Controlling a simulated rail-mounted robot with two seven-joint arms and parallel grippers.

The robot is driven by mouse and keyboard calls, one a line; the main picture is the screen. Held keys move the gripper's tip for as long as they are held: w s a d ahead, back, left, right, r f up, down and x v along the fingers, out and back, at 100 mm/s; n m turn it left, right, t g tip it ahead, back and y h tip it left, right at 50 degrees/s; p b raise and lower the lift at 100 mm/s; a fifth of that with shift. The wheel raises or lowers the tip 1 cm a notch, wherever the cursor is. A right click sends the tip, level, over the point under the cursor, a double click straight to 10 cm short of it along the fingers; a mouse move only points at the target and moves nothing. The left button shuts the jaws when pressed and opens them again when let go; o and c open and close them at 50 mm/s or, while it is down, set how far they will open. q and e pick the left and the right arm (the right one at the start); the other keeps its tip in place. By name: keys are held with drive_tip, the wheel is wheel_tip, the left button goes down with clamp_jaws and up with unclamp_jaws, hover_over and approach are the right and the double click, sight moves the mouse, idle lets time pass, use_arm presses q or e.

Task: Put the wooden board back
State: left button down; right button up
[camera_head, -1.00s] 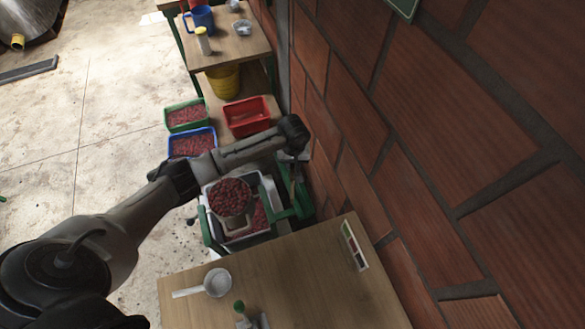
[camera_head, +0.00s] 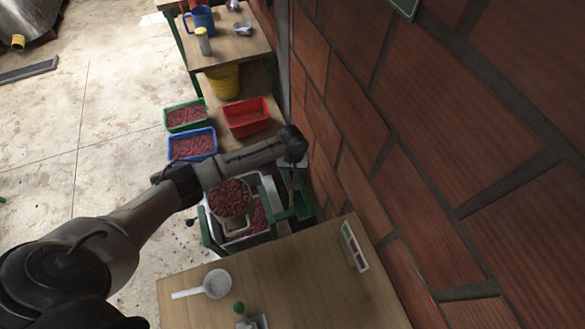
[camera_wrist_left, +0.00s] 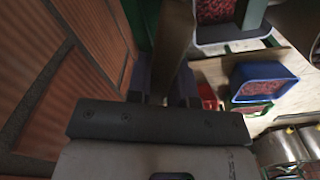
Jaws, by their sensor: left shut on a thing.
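In the left wrist view, my left gripper (camera_wrist_left: 164,88) is shut on the wooden board (camera_wrist_left: 173,42), a narrow brown slab standing edge-on between the fingers. In the head view my left arm reaches across to the brick wall. Its wrist hangs above the green machine frame, and the fingers and board below are small and dark there. I cannot tell whether the board touches the frame. My right gripper is not in view.
The green frame (camera_head: 301,209) stands close to the brick wall (camera_head: 430,150), beside a bowl of red cherries (camera_head: 230,198). Blue (camera_head: 193,145), green (camera_head: 186,117) and red (camera_head: 246,117) crates lie behind. A wooden table (camera_head: 300,285) is in front. Open floor lies left.

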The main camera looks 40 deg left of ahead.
use_arm(q)
drive_tip(key=shift+f, duration=0.15)
drive_tip(key=c, duration=1)
unclamp_jaws()
